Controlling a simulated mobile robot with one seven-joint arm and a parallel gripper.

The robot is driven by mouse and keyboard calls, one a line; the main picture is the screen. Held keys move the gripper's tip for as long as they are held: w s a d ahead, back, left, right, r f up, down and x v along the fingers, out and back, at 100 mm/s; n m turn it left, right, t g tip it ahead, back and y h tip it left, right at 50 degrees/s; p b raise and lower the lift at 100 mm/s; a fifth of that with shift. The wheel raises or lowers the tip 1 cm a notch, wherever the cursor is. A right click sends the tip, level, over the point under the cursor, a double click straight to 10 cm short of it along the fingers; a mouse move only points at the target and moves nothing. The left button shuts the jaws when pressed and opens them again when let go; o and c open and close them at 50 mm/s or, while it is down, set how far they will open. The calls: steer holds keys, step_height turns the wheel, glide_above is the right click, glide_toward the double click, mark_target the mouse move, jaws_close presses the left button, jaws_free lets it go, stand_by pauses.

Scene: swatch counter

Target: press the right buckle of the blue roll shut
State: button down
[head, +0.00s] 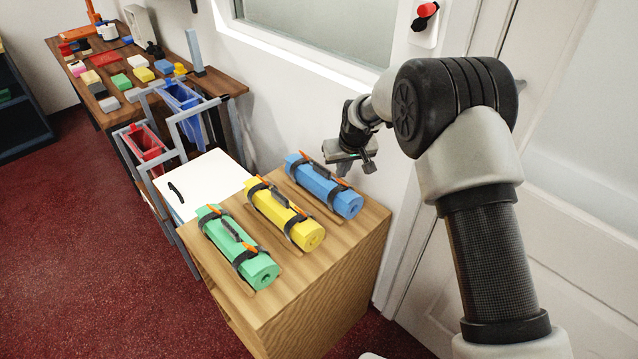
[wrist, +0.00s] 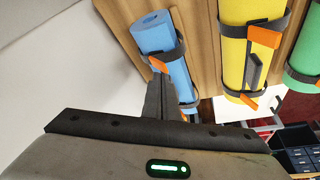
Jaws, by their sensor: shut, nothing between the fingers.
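The blue roll (head: 322,187) lies on the wooden cabinet top, nearest the wall, with a dark strap around each end. Its right buckle, an orange lever (wrist: 158,64), shows at the upper strap in the wrist view and looks tilted up off the roll. The other orange buckle (head: 301,157) is at the roll's far left end in the head view. My gripper (head: 343,170) is shut and empty, above the wall side of the roll. In the wrist view its fingers (wrist: 158,88) lie just below the right buckle; I cannot tell whether they touch it.
A yellow roll (head: 283,216) and a green roll (head: 237,248) lie parallel on the cabinet top (head: 318,258), also strapped with orange levers. The wall and door stand close behind the blue roll. A white board (head: 205,182) and a rack with bins are to the left.

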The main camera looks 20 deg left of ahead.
mark_target(340, 181)
steer(key=shift+f, duration=0.15)
steer(key=shift+s+f+b, duration=0.1)
steer(key=shift+f+b, duration=0.25)
steer(key=shift+b, duration=0.05)
steer(key=shift+s+a+f+b, duration=0.1)
steer(key=shift+f+b, duration=0.4)
steer(key=shift+f, duration=0.15)
steer(key=shift+s+a+f+b, duration=0.1)
steer(key=shift+f+b, duration=0.4)
steer(key=shift+f, duration=0.1)
steer(key=shift+r, duration=0.1)
steer(key=shift+d+r+p, duration=0.1)
steer(key=shift+r+p, duration=1.7)
steer(key=shift+r, duration=2.15)
